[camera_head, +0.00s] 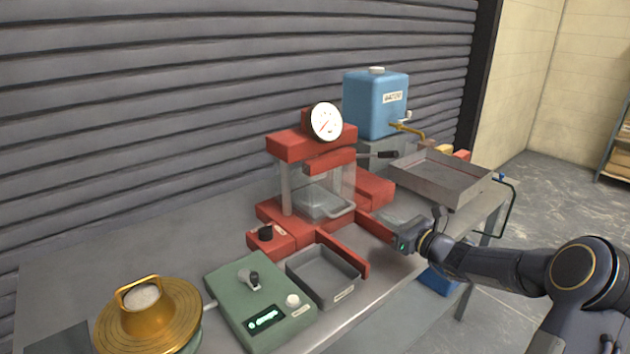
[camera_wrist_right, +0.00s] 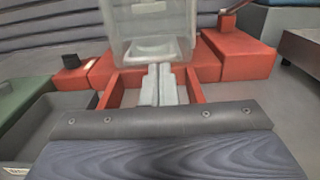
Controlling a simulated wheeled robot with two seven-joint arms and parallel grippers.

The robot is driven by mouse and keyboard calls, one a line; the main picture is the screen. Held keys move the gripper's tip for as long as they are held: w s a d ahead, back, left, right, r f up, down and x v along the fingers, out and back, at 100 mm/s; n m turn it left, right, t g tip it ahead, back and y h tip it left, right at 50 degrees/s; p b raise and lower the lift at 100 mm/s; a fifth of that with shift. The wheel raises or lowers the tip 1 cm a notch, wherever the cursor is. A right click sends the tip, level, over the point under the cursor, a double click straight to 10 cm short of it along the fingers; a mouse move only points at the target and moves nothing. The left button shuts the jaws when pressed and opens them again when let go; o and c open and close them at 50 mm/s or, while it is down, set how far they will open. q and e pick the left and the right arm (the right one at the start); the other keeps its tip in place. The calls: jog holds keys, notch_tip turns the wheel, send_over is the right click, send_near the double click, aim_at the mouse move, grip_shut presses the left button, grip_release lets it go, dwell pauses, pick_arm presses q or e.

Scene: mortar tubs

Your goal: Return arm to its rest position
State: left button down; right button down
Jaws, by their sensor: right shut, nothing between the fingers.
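My right arm comes in from the right in the head view. Its gripper (camera_head: 405,245) is beside the front right of the red press (camera_head: 300,143), over the table's front edge. In the right wrist view the gripper's fingers (camera_wrist_right: 158,85) are together with nothing between them. They point toward the press, with a clear box-like part (camera_wrist_right: 152,50) beyond them. In the head view a clear guard with a handle (camera_head: 325,203) shows between the posts of the press. My left gripper is in neither view.
A grey metal tray (camera_head: 323,273) and a green control box (camera_head: 258,303) stand at the front of the table. A brass round device (camera_head: 148,318) is at front left. A blue water tank (camera_head: 376,103) and a large metal tray (camera_head: 440,178) are at the back right.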

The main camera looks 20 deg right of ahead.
jog(key=s+a+r+n+g+y+p, duration=0.15)
jog(key=s+a+r+n+g, duration=0.25)
jog(key=s+a+n, duration=0.45)
jog(key=s+a+r+n+g+y+p, duration=0.15)
jog(key=s+a+r+n+g, duration=0.25)
jog(key=s+a+n, duration=0.4)
jog(key=s+f+n+g+h+p, duration=0.1)
jog(key=s+f+n+h, duration=0.1)
jog(key=s+n, duration=0.4)
jog(key=s+f+n+g+h+p, duration=0.1)
jog(key=s+n, duration=0.6)
jog(key=s, duration=0.9)
notch_tip(320, 180, down, 2)
jog(key=a+g+h, duration=0.1)
jog(key=h, duration=0.2)
jog(key=shift+f+p, duration=0.25)
jog(key=shift+p, duration=0.15)
